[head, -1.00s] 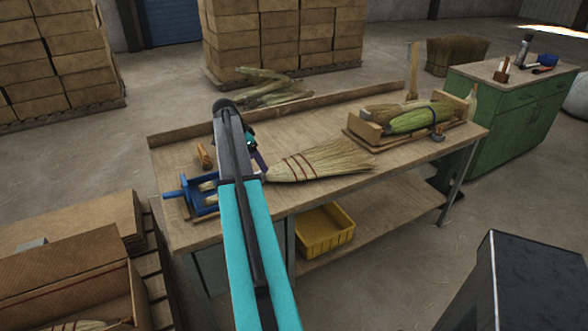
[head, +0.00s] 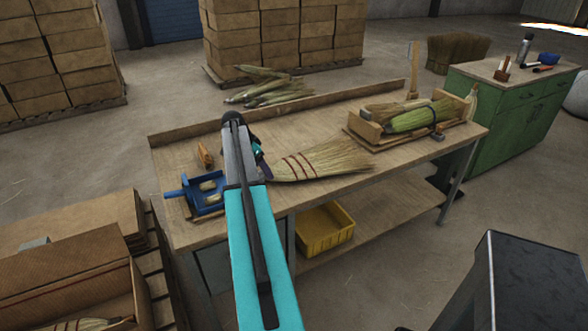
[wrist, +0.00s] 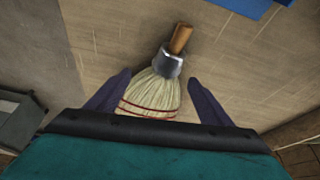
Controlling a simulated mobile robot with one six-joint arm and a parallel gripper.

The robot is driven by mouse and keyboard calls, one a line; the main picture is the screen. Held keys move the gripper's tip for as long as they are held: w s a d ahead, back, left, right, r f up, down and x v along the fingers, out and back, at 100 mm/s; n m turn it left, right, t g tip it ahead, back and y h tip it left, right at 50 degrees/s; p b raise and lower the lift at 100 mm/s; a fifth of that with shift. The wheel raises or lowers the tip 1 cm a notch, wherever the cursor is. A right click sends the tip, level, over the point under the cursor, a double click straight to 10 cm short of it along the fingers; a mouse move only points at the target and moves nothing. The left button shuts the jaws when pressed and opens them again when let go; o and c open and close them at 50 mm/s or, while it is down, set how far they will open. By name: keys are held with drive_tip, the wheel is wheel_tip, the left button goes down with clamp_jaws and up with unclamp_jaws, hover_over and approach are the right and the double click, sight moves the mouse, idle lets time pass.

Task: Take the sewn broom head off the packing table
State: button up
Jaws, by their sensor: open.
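The sewn broom head (head: 325,160) lies flat on the packing table (head: 335,190), its pale straw fanned to the right and bound with red stitching. My gripper (head: 258,165) is at its narrow end, largely hidden behind my arm in the head view. In the wrist view my gripper (wrist: 160,77) is open and empty. Its two dark purple fingers appear on either side of the broom head (wrist: 152,88), near the metal collar. A short wooden handle stub sticks out beyond the collar. I cannot tell how far the fingers are above the table.
A blue clamp fixture (head: 205,198) sits at the table's left end, with a wooden tool (head: 205,156) behind it. A wooden cradle (head: 362,127) holding straw bundles stands at the right. A yellow bin (head: 325,230) is on the lower shelf. An open carton (head: 65,280) is at lower left.

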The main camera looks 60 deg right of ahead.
drive_tip(key=shift+p+x, duration=0.9)
drive_tip(key=shift+x, duration=1.45)
drive_tip(key=shift+d, duration=0.15)
drive_tip(key=shift+r, duration=0.1)
